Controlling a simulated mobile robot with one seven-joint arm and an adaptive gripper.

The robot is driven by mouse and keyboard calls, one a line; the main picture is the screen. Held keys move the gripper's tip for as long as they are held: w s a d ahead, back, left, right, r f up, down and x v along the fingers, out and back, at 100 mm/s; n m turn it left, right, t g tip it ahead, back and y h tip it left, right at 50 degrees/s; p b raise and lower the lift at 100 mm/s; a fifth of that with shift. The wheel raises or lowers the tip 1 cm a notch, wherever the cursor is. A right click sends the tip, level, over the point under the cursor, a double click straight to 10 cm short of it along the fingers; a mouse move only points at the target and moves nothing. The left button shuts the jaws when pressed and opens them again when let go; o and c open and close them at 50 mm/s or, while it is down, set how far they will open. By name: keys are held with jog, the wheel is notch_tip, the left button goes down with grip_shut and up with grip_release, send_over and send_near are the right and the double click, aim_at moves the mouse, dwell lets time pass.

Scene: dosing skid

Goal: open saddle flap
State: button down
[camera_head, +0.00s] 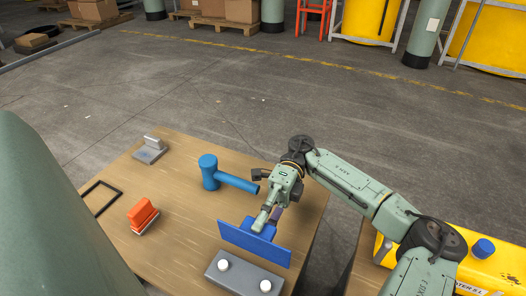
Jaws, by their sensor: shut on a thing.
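A blue panel (255,244), which looks like the saddle flap, stands tilted at the front right of the wooden table. It has a small blue block or tab on its far side, partly covered by my fingers. My gripper (267,219) comes down from behind the panel and is shut on this blue part at its upper middle. The exact grip and any hinge are hidden. A grey block (241,277) with two white knobs lies just in front of the panel; I cannot tell whether they are joined.
On the wooden table (180,225) lie a blue mallet (225,174), close left of my gripper, an orange-topped brush-like block (143,215), a grey bracket (150,150) and a black frame (101,197). A yellow tank (480,265) stands at right. A green column covers the left.

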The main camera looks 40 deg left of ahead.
jog(key=shift+w+f+g+b, duration=0.2)
jog(key=shift+f+g+b, duration=0.2)
jog(key=shift+b, duration=0.75)
jog(key=shift+a+r, duration=0.1)
jog(key=shift+r, duration=0.05)
jog(key=c, duration=1.5)
grip_release()
jog(key=shift+w+r, duration=0.1)
jog(key=o, duration=1)
notch_tip(320, 180, up, 8)
jog(key=shift+r, duration=0.1)
jog(key=shift+w+r, duration=0.1)
jog(key=shift+r, duration=0.8)
jog(key=c, duration=0.5)
jog(key=shift+r, duration=0.2)
jog(key=c, duration=0.5)
jog(key=shift+o, duration=0.2)
jog(key=shift+f, duration=0.2)
